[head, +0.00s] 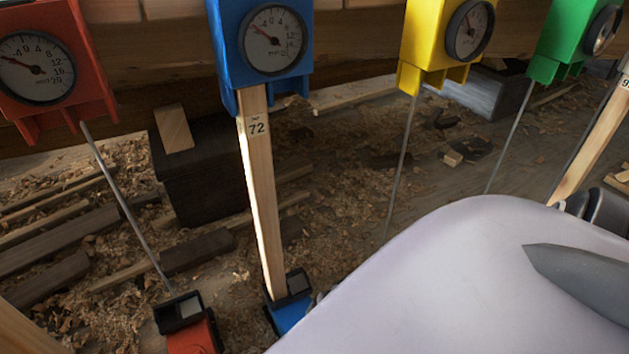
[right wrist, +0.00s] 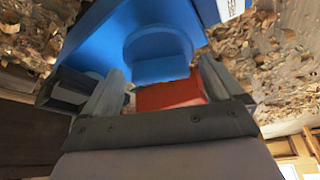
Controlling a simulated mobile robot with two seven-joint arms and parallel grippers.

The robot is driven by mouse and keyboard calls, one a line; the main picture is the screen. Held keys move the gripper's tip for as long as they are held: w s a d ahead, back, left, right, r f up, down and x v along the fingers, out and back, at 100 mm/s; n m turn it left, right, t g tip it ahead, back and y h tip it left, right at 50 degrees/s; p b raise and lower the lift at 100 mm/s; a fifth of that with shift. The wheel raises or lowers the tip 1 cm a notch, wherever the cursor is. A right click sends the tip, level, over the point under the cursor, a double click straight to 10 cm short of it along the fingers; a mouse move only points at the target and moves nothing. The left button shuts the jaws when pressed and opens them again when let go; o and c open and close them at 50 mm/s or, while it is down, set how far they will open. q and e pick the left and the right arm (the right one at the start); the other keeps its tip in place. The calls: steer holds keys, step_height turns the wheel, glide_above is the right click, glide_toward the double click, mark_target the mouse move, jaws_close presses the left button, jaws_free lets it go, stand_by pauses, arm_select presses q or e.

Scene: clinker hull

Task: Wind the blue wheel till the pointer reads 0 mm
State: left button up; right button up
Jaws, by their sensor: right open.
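The blue gauge box (head: 228,45) is at the top of the head view. Its round dial (head: 275,41) has a red pointer aimed to the upper left, near the low end of the scale; the exact reading is too small to tell. A wooden stick marked 72 (head: 261,185) runs from it down to a blue base (head: 290,313). In the right wrist view, a rounded blue part (right wrist: 160,45), seemingly the wheel, lies just beyond my right gripper (right wrist: 161,74). Its fingers are open on either side; contact cannot be told. My left gripper is not in view.
A red gauge (head: 37,68) stands left, with a rod to a red base (head: 188,325). Yellow (head: 425,35) and green (head: 562,40) gauges stand right. A dark block (head: 205,170) and wood shavings lie behind. A red part (right wrist: 170,95) shows between my right fingers.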

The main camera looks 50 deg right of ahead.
steer(key=c, duration=1.1)
steer(key=shift+o, duration=0.3)
arm_select(q)
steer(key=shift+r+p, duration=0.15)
steer(key=shift+p, duration=0.15)
arm_select(e)
steer(key=shift+r+m, duration=0.1)
steer(key=shift+m, duration=0.2)
